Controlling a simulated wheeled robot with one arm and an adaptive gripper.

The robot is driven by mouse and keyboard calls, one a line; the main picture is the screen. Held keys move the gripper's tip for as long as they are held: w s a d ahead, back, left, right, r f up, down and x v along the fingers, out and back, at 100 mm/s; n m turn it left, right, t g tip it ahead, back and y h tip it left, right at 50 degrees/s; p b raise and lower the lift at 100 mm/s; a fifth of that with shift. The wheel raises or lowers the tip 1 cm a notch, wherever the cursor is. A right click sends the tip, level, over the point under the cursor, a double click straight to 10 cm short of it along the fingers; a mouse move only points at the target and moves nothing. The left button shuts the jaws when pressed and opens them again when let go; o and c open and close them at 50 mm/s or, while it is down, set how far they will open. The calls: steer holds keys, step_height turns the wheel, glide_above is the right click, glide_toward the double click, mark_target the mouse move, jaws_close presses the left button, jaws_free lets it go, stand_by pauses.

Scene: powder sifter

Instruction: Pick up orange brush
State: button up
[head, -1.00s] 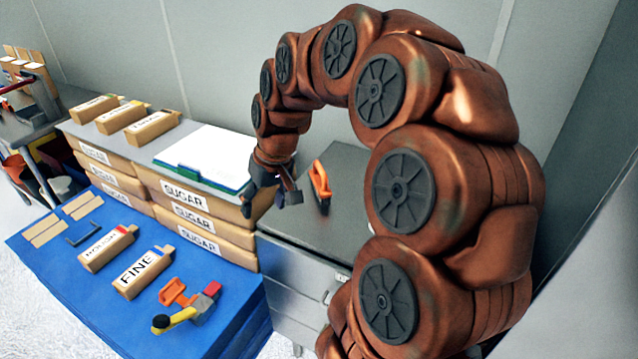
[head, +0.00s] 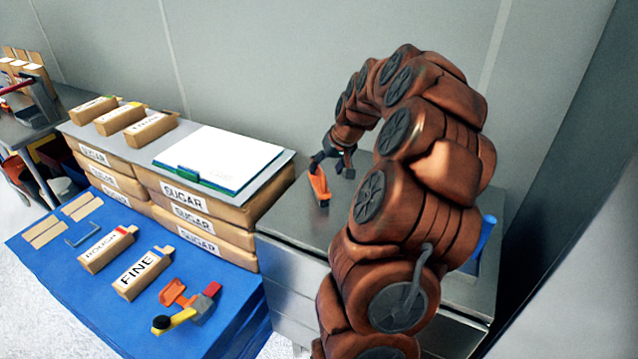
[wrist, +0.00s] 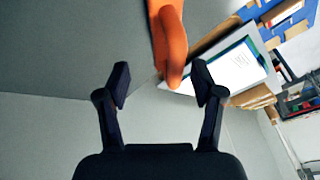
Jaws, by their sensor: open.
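The orange brush (head: 318,184) stands on the grey metal cabinet top (head: 300,222), with its orange handle up and a dark part at its base. My gripper (head: 333,162) is just behind and above it in the head view, close to the handle. In the wrist view the orange handle of the brush (wrist: 171,45) comes down from the top edge, its tip between and a little beyond the two open black fingertips of my gripper (wrist: 160,85). Nothing is held. Whether a finger touches the handle cannot be told. The lower part of the brush is outside the wrist view.
Stacked sugar boxes (head: 190,221) with a white board (head: 219,157) on top stand left of the cabinet. A blue table (head: 60,262) in front holds boxes and an orange, yellow and red tool (head: 187,306). A blue object (head: 487,235) is partly hidden behind my arm.

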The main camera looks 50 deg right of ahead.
mark_target(318, 179)
steer(key=shift+a+p+x, duration=0.15)
steer(key=shift+p+x, duration=0.35)
steer(key=shift+x, duration=0.65)
steer(key=shift+a+p+x, duration=0.15)
steer(key=shift+p+x, duration=0.3)
steer(key=shift+x, duration=0.75)
steer(key=shift+w+r, duration=0.15)
jaws_close()
steer(key=shift+r, duration=0.15)
steer(key=shift+r+b, duration=0.9)
steer(key=shift+r, duration=0.75)
steer(key=shift+s+a, duration=0.4)
steer(key=shift+s, duration=0.15)
steer(key=s+a+r+b, duration=0.1)
steer(key=s+a+b, duration=0.3)
steer(key=s+a, duration=0.4)
steer(key=s, duration=0.4)
steer(key=shift+r, duration=0.2)
